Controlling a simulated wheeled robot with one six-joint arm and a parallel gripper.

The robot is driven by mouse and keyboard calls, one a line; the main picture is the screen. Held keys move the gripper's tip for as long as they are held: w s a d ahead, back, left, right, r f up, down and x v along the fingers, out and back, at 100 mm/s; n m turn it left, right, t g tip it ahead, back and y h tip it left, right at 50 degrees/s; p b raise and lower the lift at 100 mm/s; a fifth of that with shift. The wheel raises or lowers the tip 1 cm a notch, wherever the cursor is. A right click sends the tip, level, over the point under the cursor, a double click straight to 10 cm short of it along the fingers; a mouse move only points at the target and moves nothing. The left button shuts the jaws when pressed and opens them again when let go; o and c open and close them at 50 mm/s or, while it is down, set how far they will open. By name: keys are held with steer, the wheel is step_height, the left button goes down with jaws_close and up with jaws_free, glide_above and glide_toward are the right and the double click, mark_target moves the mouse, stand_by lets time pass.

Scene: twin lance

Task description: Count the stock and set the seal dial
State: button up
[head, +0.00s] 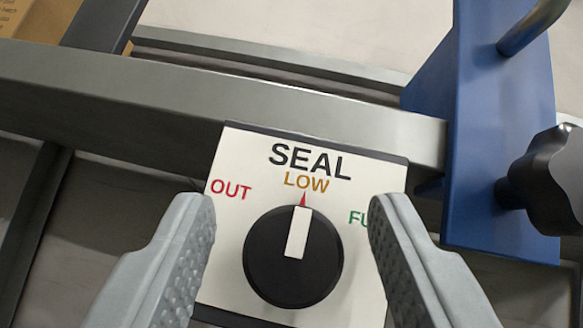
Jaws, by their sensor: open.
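The seal dial (270,280) is a round black knob with a white pointer bar, on a white plate (225,270) headed SEAL. The plate carries OUT in red at left, LOW in amber at top and a green label at right, of which only "FU" shows. The white bar and a small red mark point up to LOW. My gripper (292,222) is open, with one grey ridged finger on each side of the knob. Both fingers are apart from the knob in the picture. The right finger hides the rest of the green label. No stock is clearly in view.
A grey metal rail (130,95) runs across behind the plate. A blue upright (500,130) stands at the right with a black knob (552,180) and a metal handle (532,25). Part of a brown cardboard box (35,18) shows at top left.

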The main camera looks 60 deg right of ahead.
steer(key=shift+w+d+r, duration=0.2)
steer(key=shift+d+r, duration=0.1)
steer(key=c, duration=1)
steer(key=shift+m+g+h, duration=0.5)
steer(key=shift+m+g, duration=0.3)
steer(key=shift+m, duration=0.2)
steer(key=m+g+h, duration=0.1)
steer(key=m+g, duration=0.4)
steer(key=m+g+h, duration=0.2)
steer(key=m+g, duration=0.3)
steer(key=m, duration=0.1)
steer(key=shift+w, duration=0.1)
steer(key=m+g+y, duration=0.1)
steer(key=m+g, duration=0.3)
steer(key=m, duration=0.1)
steer(key=m+g+y, duration=0.1)
steer(key=m+g, duration=0.4)
steer(key=m, duration=0.1)
steer(key=shift+m+y, duration=0.3)
steer(key=shift+y, duration=0.1)
steer(key=shift+g, duration=0.3)
